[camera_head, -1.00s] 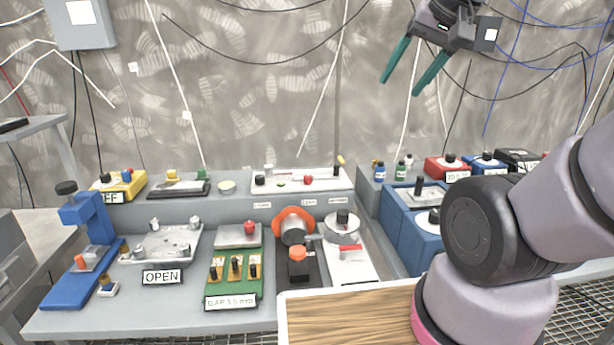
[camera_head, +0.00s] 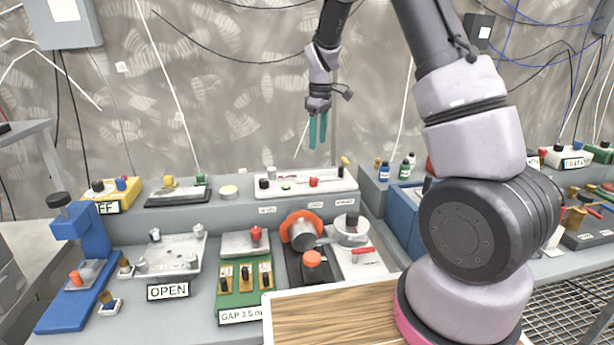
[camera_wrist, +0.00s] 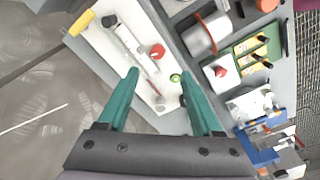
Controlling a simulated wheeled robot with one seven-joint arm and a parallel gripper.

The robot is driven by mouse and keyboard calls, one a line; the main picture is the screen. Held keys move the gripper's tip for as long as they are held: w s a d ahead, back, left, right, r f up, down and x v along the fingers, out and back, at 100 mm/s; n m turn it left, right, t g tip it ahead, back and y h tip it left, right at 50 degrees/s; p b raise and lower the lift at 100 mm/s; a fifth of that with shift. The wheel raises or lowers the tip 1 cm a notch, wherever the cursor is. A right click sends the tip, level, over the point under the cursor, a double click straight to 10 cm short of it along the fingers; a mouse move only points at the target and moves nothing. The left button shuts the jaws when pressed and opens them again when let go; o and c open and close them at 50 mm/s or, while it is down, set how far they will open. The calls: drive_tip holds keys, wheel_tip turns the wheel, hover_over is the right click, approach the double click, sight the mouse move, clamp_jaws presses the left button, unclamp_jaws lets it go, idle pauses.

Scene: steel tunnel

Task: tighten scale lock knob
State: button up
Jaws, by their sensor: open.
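A white panel (camera_head: 330,187) lies on the raised back shelf, carrying a slim metal rail, a red knob (camera_head: 313,182), a small green part (camera_head: 286,188) and a black knob (camera_head: 264,184). No readable label shows which knob is the scale lock. The wrist view shows the red knob (camera_wrist: 157,51) and green part (camera_wrist: 175,78) on the same white panel (camera_wrist: 97,42). My gripper (camera_head: 318,146) has two teal fingers pointing down, above the panel and apart from it. In the wrist view my gripper (camera_wrist: 158,74) is open and empty, its fingers spread across the panel.
A yellow-tipped post (camera_head: 344,160) rises at the panel's right end. In front stand an orange-ringed cylinder (camera_head: 303,236), a green gauge board (camera_head: 244,289) and a blue press (camera_head: 85,240). A wooden-topped tray (camera_head: 335,318) is nearest. Cables hang along the wall.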

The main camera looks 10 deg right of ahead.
sight(313, 178)
drive_tip(key=shift+n, duration=0.5)
drive_tip(key=f, duration=0.4)
drive_tip(key=w+f, duration=0.1)
drive_tip(key=f, duration=0.4)
drive_tip(key=a+f, duration=0.1)
drive_tip(key=f, duration=0.3)
drive_tip(key=shift+w+f, duration=0.2)
drive_tip(key=shift+f, duration=0.15)
clamp_jaws()
